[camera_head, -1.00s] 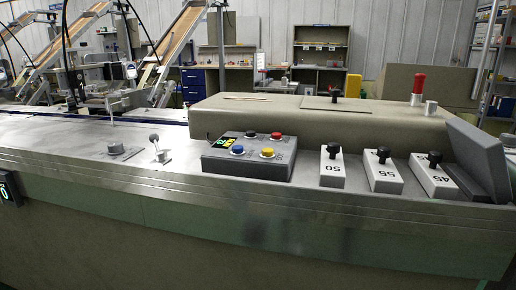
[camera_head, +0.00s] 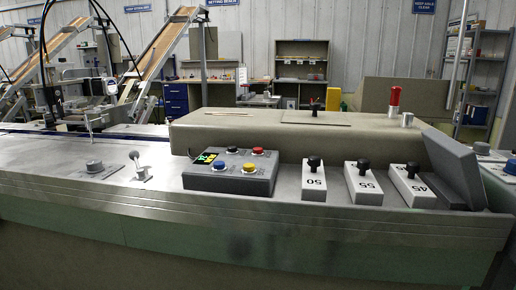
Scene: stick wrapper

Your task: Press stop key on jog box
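The jog box (camera_head: 232,172) is a grey control box on the metal machine top, near the middle of the head view. A black button (camera_head: 238,151) and a red button (camera_head: 257,151) are at the back. A blue button (camera_head: 219,166) and a yellow button (camera_head: 249,168) are at the front. The button labels are too small to read. My gripper is not in view.
Right of the box stand grey blocks with black knobs marked 50 (camera_head: 314,182), 55 (camera_head: 363,184) and 45 (camera_head: 411,187). A tilted grey panel (camera_head: 452,165) is further right. A lever (camera_head: 138,167) stands to the left. A beige cover (camera_head: 300,140) rises behind.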

